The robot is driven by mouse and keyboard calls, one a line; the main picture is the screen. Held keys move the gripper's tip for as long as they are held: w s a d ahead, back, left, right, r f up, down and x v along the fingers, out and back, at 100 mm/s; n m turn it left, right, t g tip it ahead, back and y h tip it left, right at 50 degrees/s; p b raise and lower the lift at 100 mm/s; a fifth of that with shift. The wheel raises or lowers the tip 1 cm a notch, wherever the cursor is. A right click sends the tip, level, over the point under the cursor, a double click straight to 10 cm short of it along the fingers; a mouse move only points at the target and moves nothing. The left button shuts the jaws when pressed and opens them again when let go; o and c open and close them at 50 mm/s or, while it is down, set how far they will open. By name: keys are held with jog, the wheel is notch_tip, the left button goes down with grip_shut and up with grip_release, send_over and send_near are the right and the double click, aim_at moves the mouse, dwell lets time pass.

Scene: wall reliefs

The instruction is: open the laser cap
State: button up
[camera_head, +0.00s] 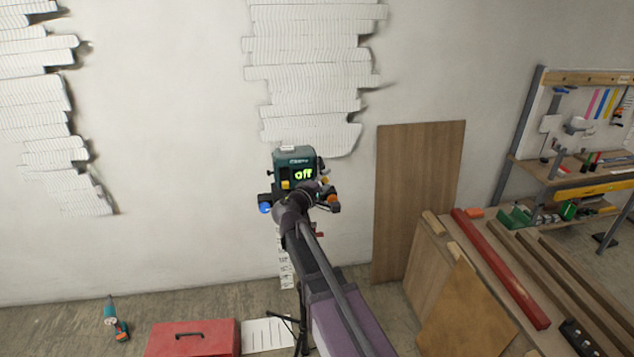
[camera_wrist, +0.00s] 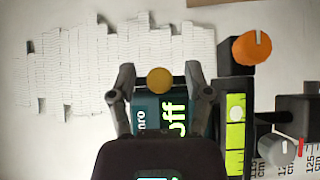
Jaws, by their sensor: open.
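The laser device is a dark green box (camera_head: 294,158) against the wall, with a lit green "off" on its face. It also shows in the wrist view (camera_wrist: 180,112), turned sideways and partly hidden by my gripper. My gripper (camera_wrist: 160,88) is open, its two fingers on either side of a round yellow knob (camera_wrist: 160,80). I cannot tell whether they touch it. An orange knob (camera_wrist: 252,48) sits to the right on a black arm. In the head view a blue knob (camera_head: 265,208) shows at the device's lower left. Which part is the laser cap is not clear.
A yellow-green level vial (camera_wrist: 236,130) and a grey knob (camera_wrist: 274,148) sit right of my gripper in the wrist view. A wooden panel (camera_head: 420,170) leans on the wall. A red toolbox (camera_head: 192,340) and a drill (camera_head: 114,318) are on the floor.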

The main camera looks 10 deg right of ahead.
jog(key=shift+s+a, duration=0.1)
jog(key=v, duration=1.1)
jog(key=shift+s+a, duration=0.2)
jog(key=shift+a, duration=0.05)
jog(key=s+d+f+m+g+y, duration=0.2)
jog(key=s+d+f+m+g, duration=0.15)
jog(key=f, duration=0.25)
jog(key=s+d+f+m+g+y, duration=0.2)
jog(key=s+d+f+g, duration=0.3)
jog(key=f, duration=0.1)
jog(key=s+a+f+m+g+y, duration=0.2)
jog(key=s+f+m+g+y, duration=0.1)
jog(key=s+f+y, duration=0.3)
jog(key=shift+s+a+f+g+y, duration=0.3)
jog(key=shift+s+g+y, duration=0.35)
jog(key=shift+s+y, duration=1)
